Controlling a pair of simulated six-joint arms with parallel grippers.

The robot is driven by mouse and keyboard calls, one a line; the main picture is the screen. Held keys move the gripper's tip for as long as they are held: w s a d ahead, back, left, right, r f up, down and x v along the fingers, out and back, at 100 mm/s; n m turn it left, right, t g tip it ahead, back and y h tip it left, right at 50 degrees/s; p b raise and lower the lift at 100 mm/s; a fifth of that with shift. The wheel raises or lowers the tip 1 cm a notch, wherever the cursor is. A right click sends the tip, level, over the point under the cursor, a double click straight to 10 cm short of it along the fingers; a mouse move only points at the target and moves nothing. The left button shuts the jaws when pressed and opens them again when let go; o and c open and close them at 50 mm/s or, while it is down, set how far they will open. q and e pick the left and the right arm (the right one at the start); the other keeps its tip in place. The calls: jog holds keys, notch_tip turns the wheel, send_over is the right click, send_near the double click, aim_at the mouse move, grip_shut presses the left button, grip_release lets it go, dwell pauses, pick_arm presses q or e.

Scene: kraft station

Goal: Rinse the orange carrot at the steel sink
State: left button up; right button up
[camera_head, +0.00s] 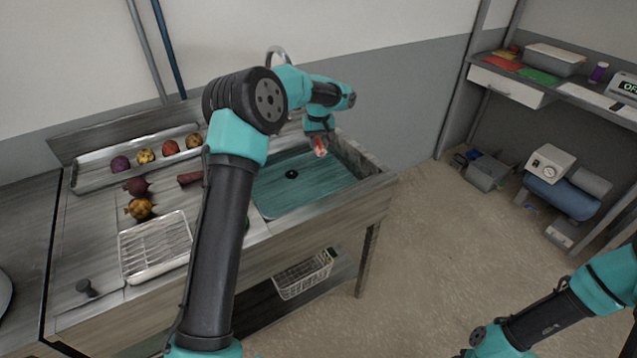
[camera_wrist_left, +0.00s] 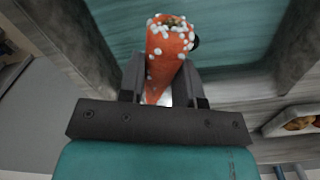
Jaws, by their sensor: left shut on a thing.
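The orange carrot (camera_wrist_left: 166,50) is held between the two dark fingers of my left gripper (camera_head: 319,133). White bead-like spots cover its wide end in the left wrist view. The carrot shows small and reddish in the head view (camera_head: 320,148), below the gripper. The steel sink (camera_head: 300,185) has a teal-looking basin with a dark drain (camera_head: 291,174). The gripper and carrot are over the back right part of the basin, apart from its floor. The faucet (camera_head: 276,52) arches up behind my left arm, which hides its lower part. My right gripper is out of view.
Left of the sink, a long tray (camera_head: 88,183) holds several round vegetables. More vegetables (camera_head: 140,208) lie in front of it, near a white wire rack (camera_head: 155,270). A white basket (camera_head: 303,275) sits on the lower shelf. Open floor lies right of the sink.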

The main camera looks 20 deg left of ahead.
pick_arm(q)
jog(key=shift+r, duration=1.3)
jog(key=s+d+f+m, duration=0.1)
jog(key=s+d+m, duration=0.2)
jog(key=s+d, duration=0.1)
jog(key=s+d+f+m, duration=0.2)
jog(key=s+d+m, duration=0.2)
jog(key=s+d, duration=0.1)
jog(key=s+d+f+m, duration=0.2)
jog(key=s+d+m, duration=0.1)
jog(key=s+d, duration=0.2)
jog(key=shift+d+f+m, duration=0.1)
jog(key=shift+d+m, duration=0.2)
jog(key=shift+d, duration=0.45)
